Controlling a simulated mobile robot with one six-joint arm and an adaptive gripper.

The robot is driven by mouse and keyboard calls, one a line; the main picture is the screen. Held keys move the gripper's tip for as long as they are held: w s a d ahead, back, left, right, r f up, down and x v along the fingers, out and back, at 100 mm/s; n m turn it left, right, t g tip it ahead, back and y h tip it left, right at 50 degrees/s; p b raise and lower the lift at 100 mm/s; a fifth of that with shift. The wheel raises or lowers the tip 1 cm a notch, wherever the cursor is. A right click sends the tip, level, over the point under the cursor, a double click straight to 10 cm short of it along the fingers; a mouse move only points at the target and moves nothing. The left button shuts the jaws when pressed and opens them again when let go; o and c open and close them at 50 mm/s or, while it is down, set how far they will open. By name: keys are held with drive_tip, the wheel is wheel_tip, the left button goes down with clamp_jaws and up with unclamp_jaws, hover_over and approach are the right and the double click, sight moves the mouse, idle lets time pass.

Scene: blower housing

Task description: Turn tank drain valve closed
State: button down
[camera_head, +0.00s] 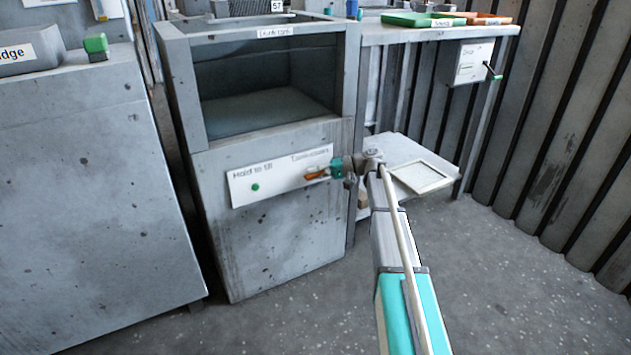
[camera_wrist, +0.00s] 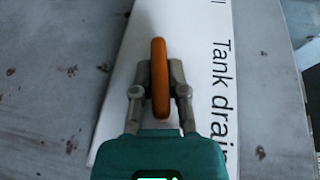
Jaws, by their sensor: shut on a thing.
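The tank drain valve handle is an orange lever (camera_wrist: 160,75) in front of a white label panel reading "Tank drain" (camera_wrist: 215,70). In the wrist view the lever stands upright in the picture, along the line of my gripper. My gripper (camera_wrist: 161,80) is shut on the lever, with one finger on each side of it. In the head view the orange lever (camera_head: 316,174) shows at the right part of the white panel (camera_head: 250,180) on the tank front. My gripper (camera_head: 335,168) reaches it from the right. The valve body behind the lever is hidden.
A grey cabinet (camera_head: 90,200) is to the left. A workbench (camera_head: 430,32) with trays and a low shelf (camera_head: 405,155) are to the right. Floor is clear at lower right.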

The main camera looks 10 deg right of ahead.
drive_tip(key=shift+d+y, duration=0.1)
drive_tip(key=shift+y, duration=0.2)
drive_tip(key=c, duration=0.7)
unclamp_jaws()
